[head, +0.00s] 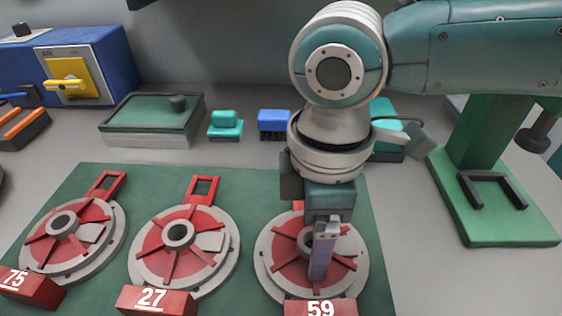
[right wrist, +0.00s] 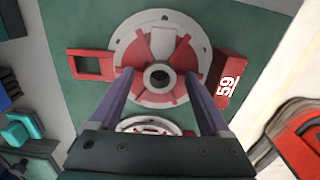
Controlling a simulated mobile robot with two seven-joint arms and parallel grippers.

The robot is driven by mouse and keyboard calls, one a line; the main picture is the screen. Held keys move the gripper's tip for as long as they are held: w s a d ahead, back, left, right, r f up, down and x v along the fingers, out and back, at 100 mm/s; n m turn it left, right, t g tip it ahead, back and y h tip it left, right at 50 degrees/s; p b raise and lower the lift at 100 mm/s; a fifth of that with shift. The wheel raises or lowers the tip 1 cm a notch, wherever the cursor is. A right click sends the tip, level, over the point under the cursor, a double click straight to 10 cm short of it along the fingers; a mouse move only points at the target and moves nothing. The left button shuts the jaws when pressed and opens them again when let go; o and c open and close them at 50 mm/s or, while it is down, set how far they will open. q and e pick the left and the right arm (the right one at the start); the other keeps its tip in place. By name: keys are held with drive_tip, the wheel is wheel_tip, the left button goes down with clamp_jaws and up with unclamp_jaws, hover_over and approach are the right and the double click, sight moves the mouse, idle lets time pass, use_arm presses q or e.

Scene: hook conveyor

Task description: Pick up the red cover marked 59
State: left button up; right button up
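The red cover marked 59 (head: 283,240) is a round spoked piece with a dark central hole, on a grey flanged disc at the right of the green mat. Its number is on a red block (head: 320,308) in front. In the right wrist view the cover (right wrist: 182,60) lies ahead, with its handle frame to the left. My right gripper (head: 321,276) points down over the cover and hides part of it. In the right wrist view its two fingers (right wrist: 158,80) are apart, with the hub showing between them. I cannot tell the remaining height. My left gripper is not in view.
Covers marked 27 (head: 160,238) and 75 (head: 45,250) sit to the left on the same mat (head: 245,190). A green stand (head: 480,215) is at the right.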

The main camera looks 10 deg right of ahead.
clamp_jaws()
idle(0.4)
drive_tip(key=shift+r, duration=0.1)
idle(0.7)
